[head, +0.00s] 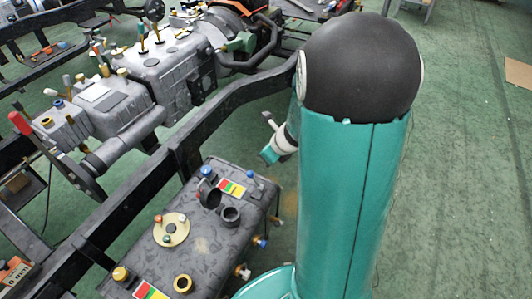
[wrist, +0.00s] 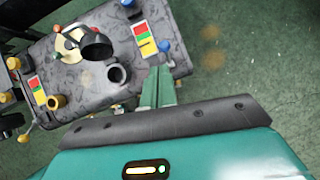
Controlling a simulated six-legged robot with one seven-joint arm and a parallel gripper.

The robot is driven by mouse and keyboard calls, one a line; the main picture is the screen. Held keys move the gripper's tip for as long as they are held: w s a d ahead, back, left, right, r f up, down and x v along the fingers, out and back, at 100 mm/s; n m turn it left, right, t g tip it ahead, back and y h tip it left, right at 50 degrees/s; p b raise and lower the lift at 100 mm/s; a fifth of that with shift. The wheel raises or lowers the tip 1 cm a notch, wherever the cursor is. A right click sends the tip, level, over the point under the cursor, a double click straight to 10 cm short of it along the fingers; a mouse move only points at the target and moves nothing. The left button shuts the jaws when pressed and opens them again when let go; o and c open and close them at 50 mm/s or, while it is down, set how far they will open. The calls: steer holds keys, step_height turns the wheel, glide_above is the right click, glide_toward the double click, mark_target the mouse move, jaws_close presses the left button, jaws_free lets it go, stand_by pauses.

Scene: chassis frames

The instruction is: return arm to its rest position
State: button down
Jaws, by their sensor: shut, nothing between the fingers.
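My gripper (wrist: 158,86) shows in the wrist view as two green fingers pressed together, with nothing between them. In that view its tips lie over the near edge of the grey tank (wrist: 110,108). The gap between tips and tank cannot be judged. In the head view my teal arm with its black rounded joint stands upright right of the middle and hides part of the floor and frame behind it. The grey tank (head: 212,245) is left of the arm, its dark round cap (head: 209,193) tilted open beside the filler neck (head: 231,215).
Black chassis rails (head: 130,222) run diagonally past the tank. A grey gearbox (head: 103,100) with levers and coloured caps sits at upper left. A red-handled lever (head: 28,130) sticks up at far left. Green floor (head: 455,200) to the right is largely clear.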

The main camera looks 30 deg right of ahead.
steer(key=shift+a+r, duration=0.1)
steer(key=shift+r, duration=0.4)
steer(key=s+a+r+n+y, duration=0.1)
steer(key=s+a+r+n, duration=0.2)
steer(key=a+r+n, duration=0.45)
steer(key=s+a+r+n, duration=0.3)
steer(key=a+r+n, duration=0.3)
steer(key=n, duration=0.3)
steer(key=s+a+r+n+h, duration=0.2)
steer(key=s+r+n, duration=0.5)
steer(key=s+n, duration=0.4)
steer(key=n, duration=0.4)
steer(key=shift+a+g+h, duration=0.15)
steer(key=shift+g+h, duration=0.25)
